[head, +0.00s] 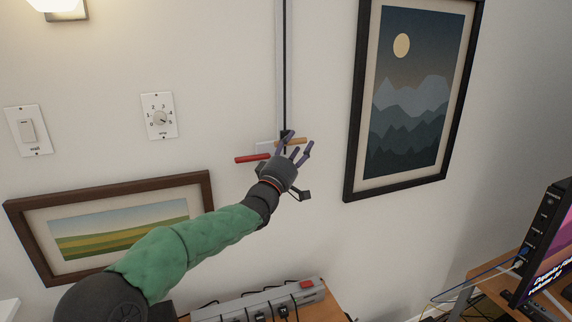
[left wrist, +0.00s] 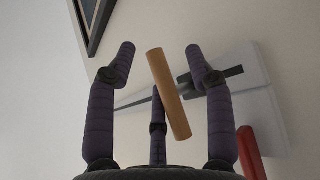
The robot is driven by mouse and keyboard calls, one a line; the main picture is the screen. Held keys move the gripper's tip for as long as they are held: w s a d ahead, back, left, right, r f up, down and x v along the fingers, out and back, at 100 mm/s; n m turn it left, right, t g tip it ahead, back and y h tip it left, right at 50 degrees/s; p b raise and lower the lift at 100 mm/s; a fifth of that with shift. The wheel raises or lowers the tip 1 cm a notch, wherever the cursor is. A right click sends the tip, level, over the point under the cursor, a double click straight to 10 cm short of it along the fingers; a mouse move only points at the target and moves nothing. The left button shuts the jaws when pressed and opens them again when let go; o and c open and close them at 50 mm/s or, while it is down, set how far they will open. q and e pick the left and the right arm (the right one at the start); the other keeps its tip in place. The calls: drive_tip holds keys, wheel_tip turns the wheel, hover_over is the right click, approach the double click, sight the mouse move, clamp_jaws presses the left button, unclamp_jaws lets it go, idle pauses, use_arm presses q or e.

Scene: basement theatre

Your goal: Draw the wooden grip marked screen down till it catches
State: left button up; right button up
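The wooden grip (head: 291,141), a short tan bar, hangs at the lower end of a dark vertical strip in a wall channel (head: 284,60). A red grip (head: 252,158) is just left of it and slightly lower. My left gripper (head: 296,151) is at the wooden grip with its purple fingers spread. In the left wrist view the wooden grip (left wrist: 168,92) lies slanted between the open fingers (left wrist: 163,75), with gaps at both sides. The red grip (left wrist: 251,152) is at the lower right there. No marking is readable on the wooden grip. My right gripper is out of view.
A framed mountain picture (head: 354,120) hangs right of the channel and a framed field picture (head: 110,187) lower left. A dial plate (head: 160,116) and switch plate (head: 28,130) are on the wall. Below are a power strip (head: 258,304) on a wooden surface and a monitor (head: 540,245).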

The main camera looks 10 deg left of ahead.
use_arm(q)
drive_tip(key=v, duration=1)
drive_tip(key=shift+s, duration=0.3)
